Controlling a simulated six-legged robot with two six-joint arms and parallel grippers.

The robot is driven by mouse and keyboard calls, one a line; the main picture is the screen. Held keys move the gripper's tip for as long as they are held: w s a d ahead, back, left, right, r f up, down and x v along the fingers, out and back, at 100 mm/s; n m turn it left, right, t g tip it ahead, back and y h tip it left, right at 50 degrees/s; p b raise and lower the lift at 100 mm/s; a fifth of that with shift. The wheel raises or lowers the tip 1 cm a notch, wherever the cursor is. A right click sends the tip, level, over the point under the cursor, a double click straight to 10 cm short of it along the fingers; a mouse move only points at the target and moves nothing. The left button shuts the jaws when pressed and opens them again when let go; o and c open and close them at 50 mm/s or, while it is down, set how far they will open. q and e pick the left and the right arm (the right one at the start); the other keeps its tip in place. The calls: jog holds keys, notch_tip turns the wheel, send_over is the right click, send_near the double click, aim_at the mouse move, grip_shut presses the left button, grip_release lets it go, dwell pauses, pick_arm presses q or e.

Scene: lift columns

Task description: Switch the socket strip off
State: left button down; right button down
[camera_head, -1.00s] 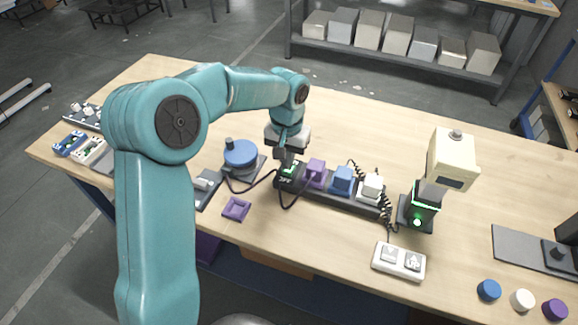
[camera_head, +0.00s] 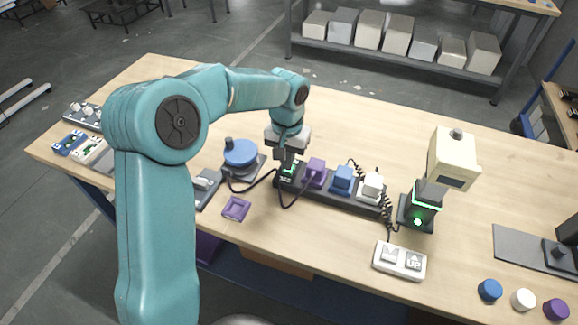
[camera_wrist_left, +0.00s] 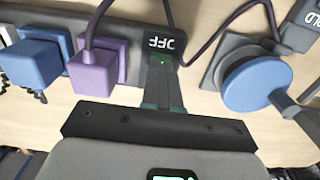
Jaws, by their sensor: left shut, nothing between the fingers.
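The black socket strip (camera_head: 330,195) lies on the wooden table with a purple plug (camera_head: 315,172), a blue plug (camera_head: 342,180) and a white plug (camera_head: 371,187) in it. At its left end is a switch lit green (camera_head: 289,169), with an OFF label (camera_wrist_left: 164,43) readable in the wrist view. My left gripper (camera_head: 283,160) is shut and empty, its fingertips down at the switch. In the wrist view the fingertips (camera_wrist_left: 161,62) cover part of the green switch (camera_wrist_left: 163,59), and I cannot tell whether they touch it. My right gripper is not in view.
A blue round knob (camera_head: 240,153) on a grey plate stands left of the strip. A green-lit device (camera_head: 424,203) stands at its right end, near a white button box (camera_head: 399,262). Cables loop around the strip.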

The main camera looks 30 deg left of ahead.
pick_arm(q)
jog(key=shift+f+b, duration=0.55)
jog(key=shift+f, duration=0.25)
jog(key=shift+s+r, duration=0.1)
jog(key=shift+r+p, duration=1.45)
jog(key=shift+r, duration=0.3)
notch_tip(320, 180, up, 2)
jog(key=shift+r+p, duration=0.1)
jog(key=shift+p, duration=0.8)
jog(key=shift+r+p, duration=0.45)
jog(key=shift+r, duration=0.2)
jog(key=shift+f, duration=0.15)
